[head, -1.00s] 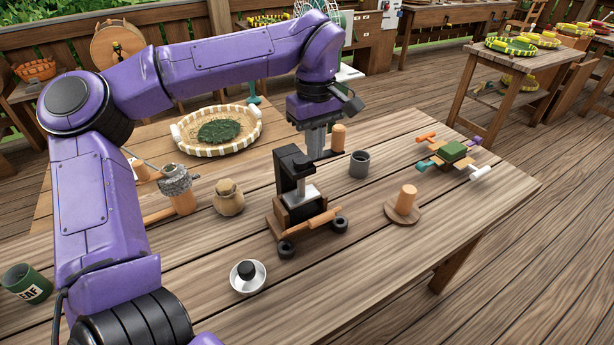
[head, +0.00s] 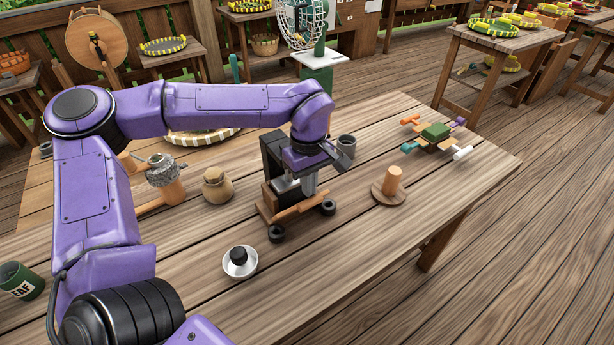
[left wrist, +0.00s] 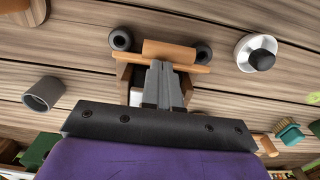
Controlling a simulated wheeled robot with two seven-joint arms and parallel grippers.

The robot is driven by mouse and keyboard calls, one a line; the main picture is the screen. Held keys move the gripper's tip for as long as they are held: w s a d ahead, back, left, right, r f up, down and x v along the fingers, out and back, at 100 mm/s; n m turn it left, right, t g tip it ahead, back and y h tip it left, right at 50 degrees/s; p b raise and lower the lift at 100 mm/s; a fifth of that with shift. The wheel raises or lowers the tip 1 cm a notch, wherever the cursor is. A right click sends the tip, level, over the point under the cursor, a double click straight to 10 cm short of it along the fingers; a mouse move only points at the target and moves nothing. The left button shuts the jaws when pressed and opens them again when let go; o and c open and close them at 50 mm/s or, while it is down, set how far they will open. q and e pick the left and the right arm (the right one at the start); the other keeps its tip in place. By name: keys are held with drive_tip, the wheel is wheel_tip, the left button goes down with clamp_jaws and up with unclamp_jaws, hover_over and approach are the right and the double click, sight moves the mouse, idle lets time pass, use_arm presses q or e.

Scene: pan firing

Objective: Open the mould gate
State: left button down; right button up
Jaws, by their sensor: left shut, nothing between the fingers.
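The mould is a small device with a black upright frame (head: 269,158) on a wooden base. A wooden gate bar with a rounded handle (head: 299,208) runs across its near side, with black rollers at its ends. The bar and handle (left wrist: 170,50) also show in the left wrist view. My left gripper (head: 308,188) points down over the mould, shut and empty. In the left wrist view its fingertips (left wrist: 159,68) lie close behind the bar; I cannot tell whether they touch it. My arm hides part of the mould. My right gripper is not in view.
A white bowl with a black knob (head: 239,262) stands front left of the mould. A sack-like jar (head: 217,186) is to its left. A grey cup (head: 346,146) and a wooden peg on a disc (head: 391,186) are to its right. The table's front right is clear.

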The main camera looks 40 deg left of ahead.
use_arm(q)
drive_tip(key=shift+d, duration=0.1)
drive_tip(key=shift+s+d+f+t+y+p, duration=0.15)
drive_tip(key=shift+s+d+y+p, duration=0.1)
drive_tip(key=shift+d+y+p, duration=0.15)
drive_tip(key=shift+s+d+f+t+y+p, duration=0.1)
drive_tip(key=shift+s+d+t+y+p, duration=0.1)
drive_tip(key=shift+d+y+p, duration=0.15)
drive_tip(key=shift+s+d+f+t+y+p, duration=0.35)
drive_tip(key=shift+d+f+y+p, duration=0.15)
drive_tip(key=shift+d+f+y, duration=0.35)
drive_tip(key=shift+s+d+f+t+y+p, duration=0.3)
drive_tip(key=shift+d+f+y+p, duration=0.15)
drive_tip(key=shift+d+f+y, duration=0.4)
drive_tip(key=shift+s+d+f+t+y+p, duration=0.35)
drive_tip(key=shift+d+f+y+p, duration=0.15)
drive_tip(key=shift+d+f+y, duration=0.35)
